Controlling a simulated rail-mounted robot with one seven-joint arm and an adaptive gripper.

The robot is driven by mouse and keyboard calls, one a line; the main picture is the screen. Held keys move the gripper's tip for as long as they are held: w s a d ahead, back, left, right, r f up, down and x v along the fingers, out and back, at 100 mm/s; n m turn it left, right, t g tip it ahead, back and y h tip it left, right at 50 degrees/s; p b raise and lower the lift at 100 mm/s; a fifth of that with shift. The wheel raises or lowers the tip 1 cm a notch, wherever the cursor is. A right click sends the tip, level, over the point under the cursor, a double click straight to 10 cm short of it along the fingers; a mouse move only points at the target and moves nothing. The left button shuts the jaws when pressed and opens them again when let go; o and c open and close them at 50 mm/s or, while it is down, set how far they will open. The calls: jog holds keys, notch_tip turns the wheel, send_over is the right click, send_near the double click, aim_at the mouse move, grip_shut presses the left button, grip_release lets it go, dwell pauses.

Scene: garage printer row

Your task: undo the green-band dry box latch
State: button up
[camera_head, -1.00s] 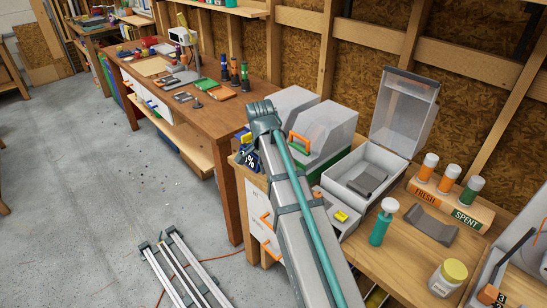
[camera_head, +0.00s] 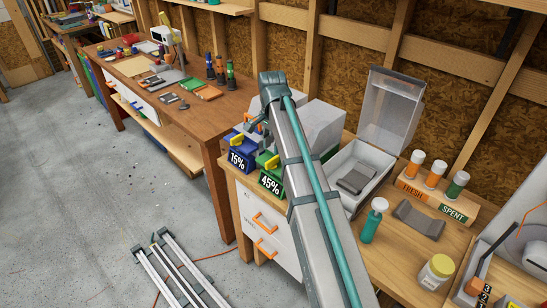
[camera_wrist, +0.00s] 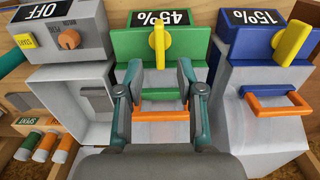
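The green-band dry box (camera_wrist: 198,48) is in the middle of the wrist view, with an upside-down "45%" sign and a yellow lever (camera_wrist: 158,42). An orange handle (camera_wrist: 160,115) crosses its lower front. My gripper (camera_wrist: 160,90) is open, with one finger to each side of this handle; I cannot tell whether either touches it. The yellow lever stands beyond the fingertips. In the head view the green-band box (camera_head: 264,163) shows at the bench's left end, with its "45%" sign facing front. My arm hides part of it and most of the gripper.
The blue-band box (camera_wrist: 280,45), marked "15%", stands close on the right in the wrist view, with its own yellow lever and orange handle. A grey box with an open clear lid (camera_head: 390,115) stands right of my arm.

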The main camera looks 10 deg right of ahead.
aim_at(272, 159)
jog(key=shift+f+p, duration=0.75)
jog(key=shift+f, duration=2.55)
grip_shut()
